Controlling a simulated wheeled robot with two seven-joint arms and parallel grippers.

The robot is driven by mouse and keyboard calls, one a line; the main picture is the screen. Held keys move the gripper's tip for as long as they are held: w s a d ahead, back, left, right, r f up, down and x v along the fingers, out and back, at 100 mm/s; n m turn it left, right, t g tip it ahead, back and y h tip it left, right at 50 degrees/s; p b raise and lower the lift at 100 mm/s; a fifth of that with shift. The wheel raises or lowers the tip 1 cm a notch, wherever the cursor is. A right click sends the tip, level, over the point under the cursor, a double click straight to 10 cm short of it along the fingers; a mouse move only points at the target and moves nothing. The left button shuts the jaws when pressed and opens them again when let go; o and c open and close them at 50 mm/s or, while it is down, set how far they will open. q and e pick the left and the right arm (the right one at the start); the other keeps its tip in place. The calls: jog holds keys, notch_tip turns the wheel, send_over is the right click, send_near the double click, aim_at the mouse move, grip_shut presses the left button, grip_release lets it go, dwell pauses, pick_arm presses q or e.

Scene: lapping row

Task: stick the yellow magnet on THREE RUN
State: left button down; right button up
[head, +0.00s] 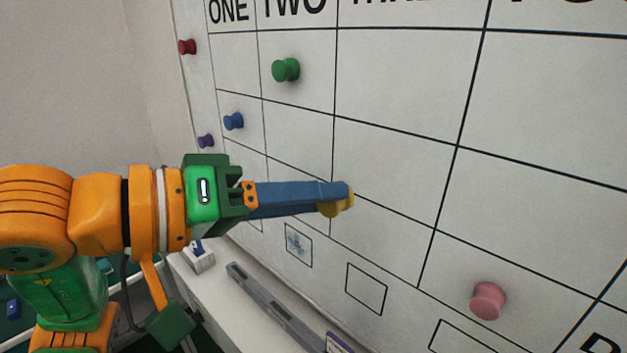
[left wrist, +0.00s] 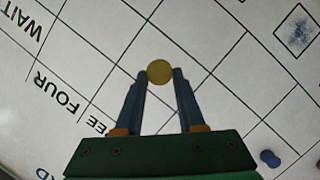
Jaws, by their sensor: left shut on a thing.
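The yellow magnet (head: 335,203) is held between the blue fingertips of my left gripper (head: 340,193), which is shut on it. In the left wrist view the magnet (left wrist: 160,72) shows as a round yellow disc between the fingertips (left wrist: 160,76). The white board (head: 400,75) has a black grid with headings ONE, TWO and THREE, the last cut off at the top edge. In the head view the magnet appears over the lower grid, near the line between the TWO and THREE columns. I cannot tell whether it touches the board. My right gripper is not in view.
A green magnet (head: 286,69) is in the TWO column. Red (head: 187,46), blue (head: 233,121) and purple (head: 206,141) magnets are at the left. A pink magnet (head: 488,300) is at lower right. A ledge (head: 215,290) with a grey bar runs below the board.

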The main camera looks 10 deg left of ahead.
pick_arm(q)
jog(key=shift+w+d+p, duration=0.35)
jog(key=shift+w+d, duration=0.5)
jog(key=shift+w, duration=0.3)
jog(key=shift+w+d+p, duration=0.4)
jog(key=shift+w+d, duration=0.45)
jog(key=shift+w, duration=0.25)
jog(key=shift+w+d+p, duration=0.35)
jog(key=shift+w+d, duration=0.5)
jog(key=shift+w, duration=0.3)
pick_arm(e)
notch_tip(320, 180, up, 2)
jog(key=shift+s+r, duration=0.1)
pick_arm(q)
jog(key=shift+c, duration=2.2)
grip_release()
